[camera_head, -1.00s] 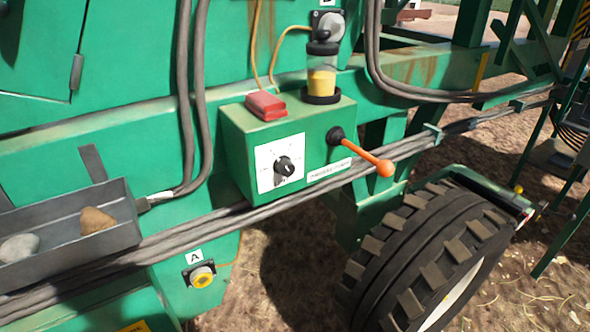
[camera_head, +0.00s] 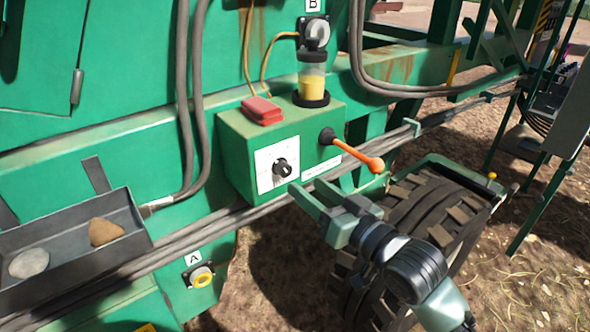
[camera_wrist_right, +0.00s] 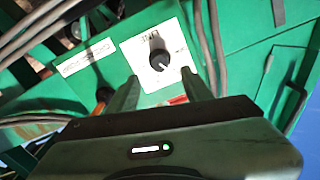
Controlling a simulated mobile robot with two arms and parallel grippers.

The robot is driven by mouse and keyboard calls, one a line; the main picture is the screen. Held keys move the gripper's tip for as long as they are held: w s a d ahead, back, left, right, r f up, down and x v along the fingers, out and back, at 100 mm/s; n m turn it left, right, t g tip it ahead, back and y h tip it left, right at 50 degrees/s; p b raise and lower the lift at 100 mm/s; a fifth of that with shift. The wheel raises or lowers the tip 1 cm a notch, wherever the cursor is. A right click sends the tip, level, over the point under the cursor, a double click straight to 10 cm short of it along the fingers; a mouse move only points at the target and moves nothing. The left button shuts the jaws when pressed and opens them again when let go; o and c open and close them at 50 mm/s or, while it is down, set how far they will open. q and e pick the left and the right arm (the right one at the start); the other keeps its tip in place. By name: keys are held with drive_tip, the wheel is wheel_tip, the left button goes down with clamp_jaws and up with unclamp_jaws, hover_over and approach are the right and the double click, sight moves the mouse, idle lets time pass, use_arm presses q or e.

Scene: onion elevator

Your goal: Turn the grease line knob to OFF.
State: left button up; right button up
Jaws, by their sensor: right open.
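The black knob (camera_head: 282,168) sits on a white dial plate (camera_head: 264,176) on the front of the green box. In the right wrist view the knob (camera_wrist_right: 159,60) shows just beyond and between the fingertips, with a pale pointer mark. The lettering on the plate is too small to read surely. My right gripper (camera_head: 318,196) is open and empty, in front of the box, a little below and right of the knob in the head view. Its fingers also show in the right wrist view (camera_wrist_right: 166,75). They appear apart from the knob. My left gripper is not seen.
An orange-tipped lever (camera_head: 352,152) sticks out right of the dial. A red block (camera_head: 262,110) and a yellow-filled jar (camera_head: 312,80) are on the box (camera_head: 232,150). Cables (camera_head: 190,235) run below. A tray (camera_head: 60,255) with two stones is left; a tyre (camera_head: 440,205) is behind my arm.

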sight(287, 171)
drive_tip(key=p+x, duration=0.1)
drive_tip(key=x, duration=0.6)
drive_tip(key=shift+w+a, duration=0.2)
drive_tip(key=shift+w, duration=0.1)
clamp_jaws()
